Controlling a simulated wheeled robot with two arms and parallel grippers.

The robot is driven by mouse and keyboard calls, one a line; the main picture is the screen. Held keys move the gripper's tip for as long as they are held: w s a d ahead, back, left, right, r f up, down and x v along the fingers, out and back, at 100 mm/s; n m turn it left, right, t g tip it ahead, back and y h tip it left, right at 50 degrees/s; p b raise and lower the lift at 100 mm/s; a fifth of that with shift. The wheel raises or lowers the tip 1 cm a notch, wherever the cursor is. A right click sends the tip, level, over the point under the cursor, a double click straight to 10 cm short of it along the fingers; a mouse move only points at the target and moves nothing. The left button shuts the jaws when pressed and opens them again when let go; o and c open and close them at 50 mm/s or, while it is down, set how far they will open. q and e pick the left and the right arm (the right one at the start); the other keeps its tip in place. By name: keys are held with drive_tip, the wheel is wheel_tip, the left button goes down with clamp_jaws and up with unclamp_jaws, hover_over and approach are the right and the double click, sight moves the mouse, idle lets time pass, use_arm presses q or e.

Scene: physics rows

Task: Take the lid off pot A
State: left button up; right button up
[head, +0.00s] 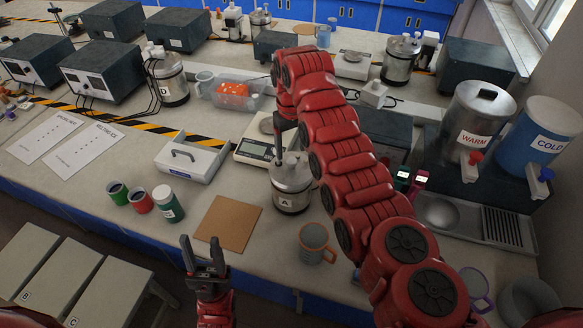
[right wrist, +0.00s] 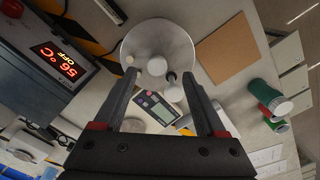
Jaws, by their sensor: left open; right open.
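Pot A (head: 291,198) is a metal pot labelled A, standing upright on the bench right of the scale. Its round metal lid (right wrist: 140,38) is on it, with pale knobs on top, in the right wrist view. My right gripper (right wrist: 160,76) is open above the lid, with the central knob (right wrist: 157,66) between its fingertips in that view; I cannot tell whether it touches. In the head view my right arm partly hides the lid. My left gripper (head: 205,256) is open and empty at the bench's front edge, left of the pot.
A brown board (head: 228,223) lies left of the pot, and a grey mug (head: 314,243) stands in front right. A scale (head: 258,150) is behind left. A dark box with a temperature display (right wrist: 62,60) is close beside the pot.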

sight(292, 160)
drive_tip(key=shift+w+f+p, duration=0.2)
drive_tip(key=shift+f+p, duration=0.9)
drive_tip(key=shift+f, duration=0.2)
drive_tip(key=shift+w+f, duration=0.15)
drive_tip(key=shift+f, duration=1.25)
clamp_jaws()
